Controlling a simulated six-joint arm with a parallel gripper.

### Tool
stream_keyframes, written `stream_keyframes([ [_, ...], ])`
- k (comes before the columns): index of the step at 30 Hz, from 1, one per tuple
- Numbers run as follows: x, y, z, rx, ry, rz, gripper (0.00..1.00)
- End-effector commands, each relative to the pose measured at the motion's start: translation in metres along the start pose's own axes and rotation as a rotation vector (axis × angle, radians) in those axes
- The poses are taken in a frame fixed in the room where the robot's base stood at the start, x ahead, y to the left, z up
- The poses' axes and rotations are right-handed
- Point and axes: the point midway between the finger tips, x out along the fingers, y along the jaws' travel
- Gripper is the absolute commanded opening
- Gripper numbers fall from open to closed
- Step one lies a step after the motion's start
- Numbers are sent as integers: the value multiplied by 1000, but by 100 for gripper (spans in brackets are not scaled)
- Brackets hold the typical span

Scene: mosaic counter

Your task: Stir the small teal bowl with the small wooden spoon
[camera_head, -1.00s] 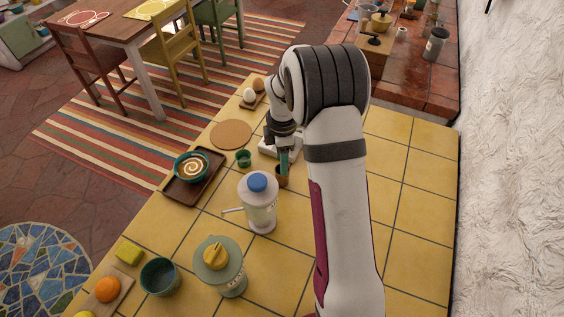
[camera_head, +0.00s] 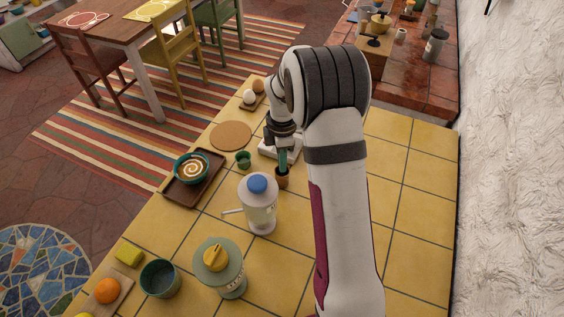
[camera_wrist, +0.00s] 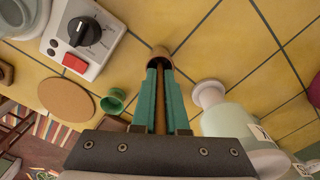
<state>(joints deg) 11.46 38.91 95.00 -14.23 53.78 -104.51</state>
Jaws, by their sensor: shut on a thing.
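The teal bowl (camera_head: 192,168) holds a brown content with a pale spiral and stands on a dark brown tray (camera_head: 178,194) at the left of the counter.
A blue-topped blender-like jar (camera_head: 260,205) is close in front. A white scale-like device with a black knob (camera_wrist: 82,38) is beside the gripper. A round cork mat (camera_head: 231,135) lies behind.

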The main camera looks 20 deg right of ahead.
Motion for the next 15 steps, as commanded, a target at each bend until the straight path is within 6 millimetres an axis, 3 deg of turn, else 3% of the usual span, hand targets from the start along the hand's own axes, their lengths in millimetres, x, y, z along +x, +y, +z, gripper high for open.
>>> stream_keyframes([
  [9,-78,1,0,0,0,5,0],
  [12,-90,4,-7,-1,0,8,0],
  [15,-96,16,-31,-7,2,30,0],
])
